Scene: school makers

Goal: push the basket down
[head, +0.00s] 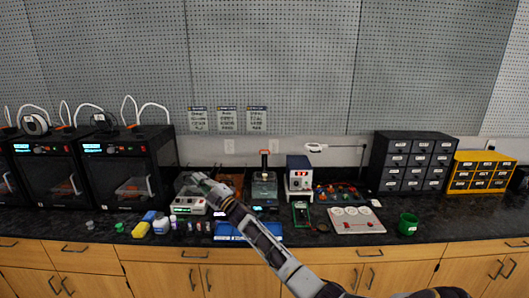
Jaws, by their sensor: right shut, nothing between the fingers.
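A clear-sided tank (264,188) stands on the dark counter near the middle. The basket itself is too small to make out. My right arm comes in from the lower right and crosses in front of the counter. My right gripper (197,179) is shut and empty, to the left of the tank and apart from it. It covers part of a whitish device (188,205) with a see-through upper part. My left gripper is out of view.
A white box with a red display (299,174) stands right of the tank. A blue tray (232,231) lies at the counter's front, partly behind my arm. Black 3D printers (125,165) stand left; drawer cabinets (412,160) and a green cup (408,223) are right.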

